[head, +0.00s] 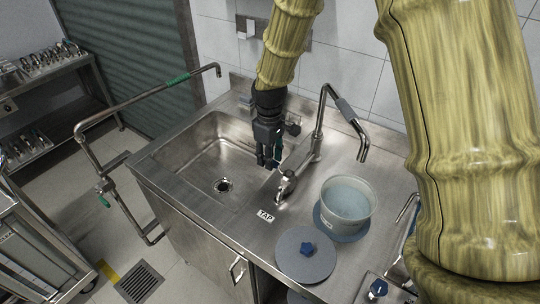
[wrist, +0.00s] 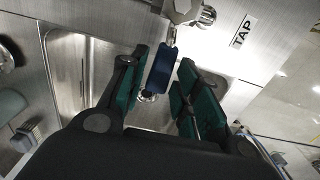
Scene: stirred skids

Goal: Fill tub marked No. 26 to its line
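A pale blue-grey round tub (head: 347,203) stands on a round blue pad (head: 345,236) on the counter right of the sink. Its number and fill line cannot be read, and I cannot tell its water level. The steel tap (head: 318,135) has its spout ending above and behind the tub; no stream shows. My gripper (head: 267,160) is over the sink's right edge, by the tap's valve (head: 286,184). In the wrist view my gripper (wrist: 160,95) is open, with the tap's blue lever (wrist: 160,70) between its fingers; firm contact on both sides does not show.
A grey round lid (head: 306,262) with a blue knob lies in front of the tub. The sink basin (head: 195,150) is empty, with a drain (head: 222,186). A TAP label (head: 265,215) marks the counter. A bent pipe (head: 150,98) rises left of the sink.

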